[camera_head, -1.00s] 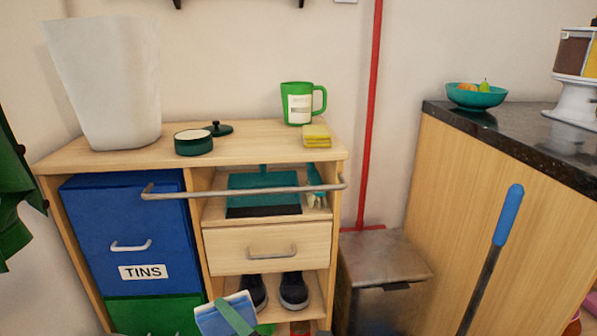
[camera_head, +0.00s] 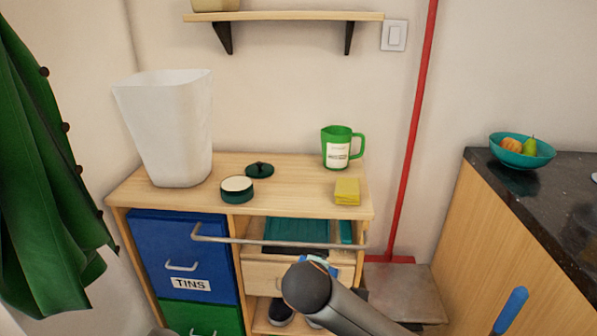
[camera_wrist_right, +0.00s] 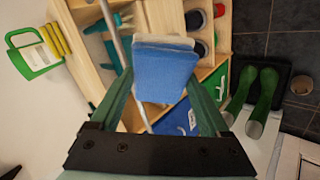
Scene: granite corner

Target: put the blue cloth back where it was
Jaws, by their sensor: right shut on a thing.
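The blue cloth (camera_wrist_right: 165,75), with a pale edge, is held between the green fingers of my right gripper (camera_wrist_right: 160,88) in the right wrist view. In the head view my right arm reaches in from the lower right and hides most of the gripper; only a small blue bit of cloth (camera_head: 319,263) shows in front of the drawer. A metal rail (camera_head: 285,243) runs across the front of the wooden cabinet (camera_head: 300,200). The rail also shows beside the cloth in the right wrist view (camera_wrist_right: 112,35); I cannot tell whether they touch. My left gripper is out of view.
A blue TINS drawer (camera_head: 180,255) is at left.

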